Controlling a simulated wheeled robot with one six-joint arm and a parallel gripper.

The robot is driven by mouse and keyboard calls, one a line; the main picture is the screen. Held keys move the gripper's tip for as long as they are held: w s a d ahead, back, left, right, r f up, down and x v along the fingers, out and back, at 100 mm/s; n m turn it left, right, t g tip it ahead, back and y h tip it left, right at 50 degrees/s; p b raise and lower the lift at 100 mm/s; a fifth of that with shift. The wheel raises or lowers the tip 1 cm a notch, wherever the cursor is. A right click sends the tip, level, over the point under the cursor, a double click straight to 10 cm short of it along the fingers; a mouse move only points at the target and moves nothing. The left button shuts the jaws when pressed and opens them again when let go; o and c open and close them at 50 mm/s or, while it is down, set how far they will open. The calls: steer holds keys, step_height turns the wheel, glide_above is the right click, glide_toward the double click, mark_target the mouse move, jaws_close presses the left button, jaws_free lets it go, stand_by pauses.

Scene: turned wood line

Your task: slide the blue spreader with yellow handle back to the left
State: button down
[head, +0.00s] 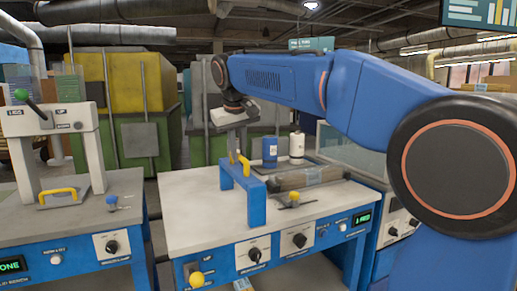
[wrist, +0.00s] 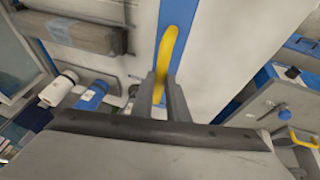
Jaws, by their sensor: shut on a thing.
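The blue spreader (head: 257,206) stands upright like a small bridge on the pale bench top, at the left end of the wooden piece. Its yellow handle (head: 244,164) is on its upper side. In the wrist view the handle (wrist: 168,50) runs along the spreader's blue bar (wrist: 188,25) and ends between my fingers. My gripper (head: 238,155) comes down from above and is shut on the handle; its fingers also show in the wrist view (wrist: 165,98). The exact contact is small in the head view.
A long grey-brown wooden piece (head: 308,178) lies to the spreader's right. Behind it stand a blue can (head: 270,151) and a white bottle (head: 297,148). A yellow-knobbed lever (head: 294,197) is in front. The bench top (head: 190,218) left of the spreader is clear.

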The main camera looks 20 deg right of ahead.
steer(key=shift+s+a, duration=0.2)
steer(key=shift+a, duration=2.1)
steer(key=c, duration=1.7)
jaws_free()
steer(key=shift+a, duration=0.2)
steer(key=shift+c, duration=0.2)
steer(key=shift+r, duration=0.1)
steer(key=v, duration=1.7)
